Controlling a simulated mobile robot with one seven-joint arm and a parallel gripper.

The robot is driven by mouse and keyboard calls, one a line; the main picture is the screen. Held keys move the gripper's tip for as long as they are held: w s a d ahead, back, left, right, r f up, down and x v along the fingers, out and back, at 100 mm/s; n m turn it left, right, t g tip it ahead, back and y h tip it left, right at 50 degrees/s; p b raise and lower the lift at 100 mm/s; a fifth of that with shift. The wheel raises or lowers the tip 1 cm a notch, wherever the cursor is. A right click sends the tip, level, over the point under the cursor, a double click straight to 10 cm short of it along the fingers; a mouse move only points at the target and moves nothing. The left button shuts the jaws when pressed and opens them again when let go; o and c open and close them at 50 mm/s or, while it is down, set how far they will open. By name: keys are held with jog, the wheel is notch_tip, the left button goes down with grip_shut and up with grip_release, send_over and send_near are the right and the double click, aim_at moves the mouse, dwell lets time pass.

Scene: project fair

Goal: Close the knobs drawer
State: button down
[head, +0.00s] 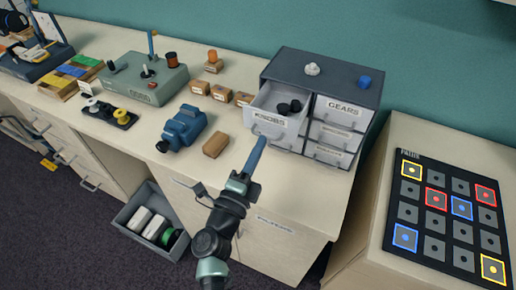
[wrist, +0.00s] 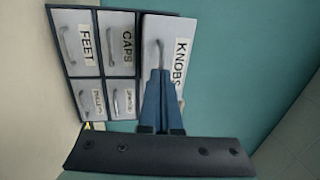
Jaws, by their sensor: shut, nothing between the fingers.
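The KNOBS drawer (head: 273,119) is the pale top-left drawer of a dark grey small-parts cabinet (head: 330,70). It stands pulled out, with several dark knobs (head: 289,106) inside. In the wrist view its labelled front (wrist: 180,40) and grey handle are close ahead, nearer than the other drawer fronts. My gripper (head: 261,140) is shut and empty, its blue fingers pointing at the lower part of that front. In the wrist view the fingertips (wrist: 157,73) overlap the handle's end. I cannot tell whether they touch it.
A white knob and a blue piece (head: 364,82) sit on the cabinet top. A brown block (head: 216,144) and a blue tool (head: 183,127) lie left of the drawer. A panel with coloured squares (head: 450,210) is at right.

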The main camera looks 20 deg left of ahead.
aim_at(280, 112)
jog(key=w+b, duration=0.2)
jog(key=w, duration=0.3)
jog(key=w+b, duration=0.2)
jog(key=w, duration=0.3)
jog(key=shift+w+d+f, duration=0.15)
jog(key=shift+d, duration=0.05)
jog(key=shift+w+b, duration=0.3)
jog(key=shift+r, duration=0.5)
